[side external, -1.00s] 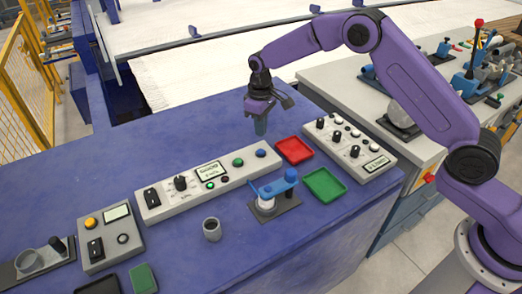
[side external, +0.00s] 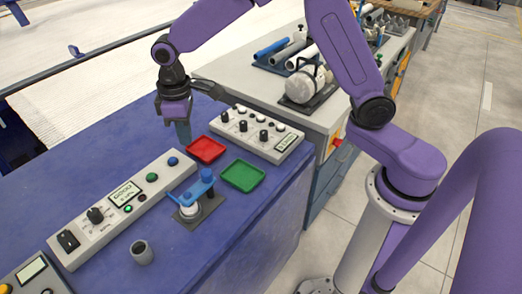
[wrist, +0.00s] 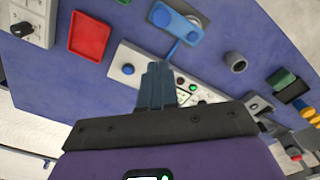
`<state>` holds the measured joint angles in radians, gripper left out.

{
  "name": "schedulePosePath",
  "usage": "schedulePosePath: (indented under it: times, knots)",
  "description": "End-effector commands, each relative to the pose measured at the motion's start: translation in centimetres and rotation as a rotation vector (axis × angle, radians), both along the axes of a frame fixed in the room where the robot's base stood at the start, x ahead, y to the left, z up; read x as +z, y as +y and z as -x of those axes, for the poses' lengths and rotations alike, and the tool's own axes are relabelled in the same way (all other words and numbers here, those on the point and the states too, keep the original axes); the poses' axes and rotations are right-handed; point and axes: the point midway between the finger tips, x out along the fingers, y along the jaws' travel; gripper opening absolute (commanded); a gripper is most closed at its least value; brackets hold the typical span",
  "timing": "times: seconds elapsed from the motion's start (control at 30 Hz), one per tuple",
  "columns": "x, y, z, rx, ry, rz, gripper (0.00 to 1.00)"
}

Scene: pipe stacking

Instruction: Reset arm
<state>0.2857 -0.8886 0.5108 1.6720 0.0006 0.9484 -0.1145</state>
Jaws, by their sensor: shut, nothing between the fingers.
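My gripper (side external: 183,133) is shut and empty. Its purple body and dark blue-grey fingers point down above the blue table, close behind the red tray (side external: 206,149). In the wrist view the fingertips (wrist: 159,67) are together with nothing between them. A short grey pipe (side external: 142,252) stands upright on the table, well apart from my gripper; it also shows in the wrist view (wrist: 235,62). A blue and white fixture (side external: 191,205) on a dark base stands in front of the red tray.
A long control panel (side external: 122,207) lies left of the fixture. A green tray (side external: 243,175) and a second panel (side external: 258,134) lie right of it. A grey bench (side external: 245,70) behind carries several pipes and a white cylinder (side external: 301,87).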

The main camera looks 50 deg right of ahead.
Motion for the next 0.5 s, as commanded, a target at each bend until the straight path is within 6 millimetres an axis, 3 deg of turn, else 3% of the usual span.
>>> schedulePosePath:
  times: [0.2,0.5]
  knots:
    - [3.1,-1.7,8.2,0.100,-0.008,-0.006,0.00]
    - [4.9,-6.4,19.3,0.236,-0.010,-0.012,0.00]
